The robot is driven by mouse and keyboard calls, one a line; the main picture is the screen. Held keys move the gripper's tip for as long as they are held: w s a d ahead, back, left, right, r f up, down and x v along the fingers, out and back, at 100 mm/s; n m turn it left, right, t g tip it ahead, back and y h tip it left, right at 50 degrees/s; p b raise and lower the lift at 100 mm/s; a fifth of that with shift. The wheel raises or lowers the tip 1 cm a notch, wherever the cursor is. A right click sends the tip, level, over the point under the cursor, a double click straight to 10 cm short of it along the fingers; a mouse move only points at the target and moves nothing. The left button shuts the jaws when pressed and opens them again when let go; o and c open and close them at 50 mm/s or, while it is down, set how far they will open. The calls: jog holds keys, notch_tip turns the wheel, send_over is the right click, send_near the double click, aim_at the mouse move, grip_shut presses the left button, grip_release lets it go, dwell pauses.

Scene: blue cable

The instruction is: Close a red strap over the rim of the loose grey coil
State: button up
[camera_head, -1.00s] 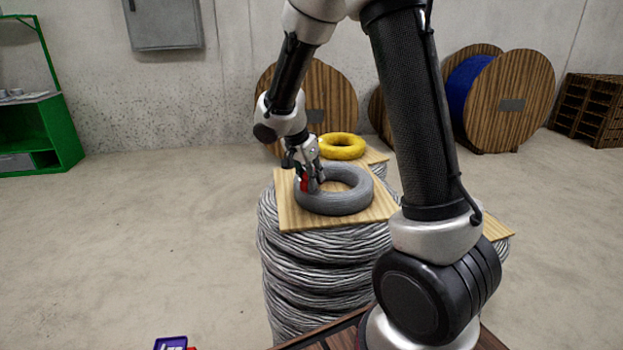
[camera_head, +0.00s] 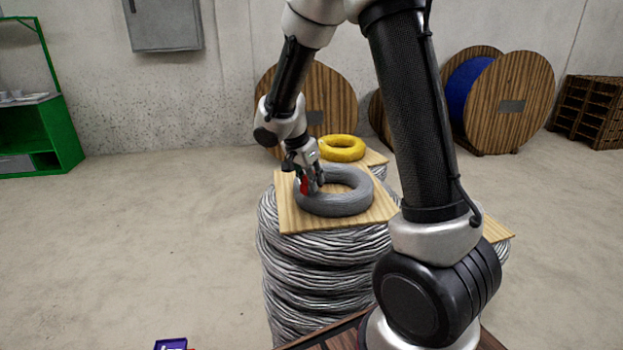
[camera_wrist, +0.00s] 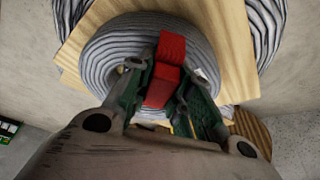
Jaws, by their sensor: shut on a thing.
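The loose grey coil (camera_head: 346,199) lies flat on a square wooden board (camera_head: 291,217); it also shows in the wrist view (camera_wrist: 108,58). My gripper (camera_head: 314,187) is at the coil's left side in the head view, pointing down. It is shut on a red strap (camera_wrist: 166,72), which sits between the fingers and lies over the coil's rim in the wrist view. A bit of the red strap also shows in the head view (camera_head: 305,186). The strap's lower end is hidden by my gripper, so I cannot tell whether it is fastened underneath.
The board rests on a tall stack of grey cable (camera_head: 315,275). A yellow coil (camera_head: 342,148) lies on another board behind. A blue bin (camera_head: 171,344) is at the bottom edge. Large wooden reels (camera_head: 511,100) stand by the wall. The floor at left is clear.

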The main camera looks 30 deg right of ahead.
jog(key=shift+f, duration=0.3)
jog(key=shift+f, duration=0.1)
jog(key=shift+r, duration=0.25)
jog(key=shift+r, duration=0.35)
jog(key=shift+f, duration=0.35)
dwell(0.6)
jog(key=shift+f, duration=0.25)
jog(key=shift+r, duration=0.2)
jog(key=shift+r, duration=0.4)
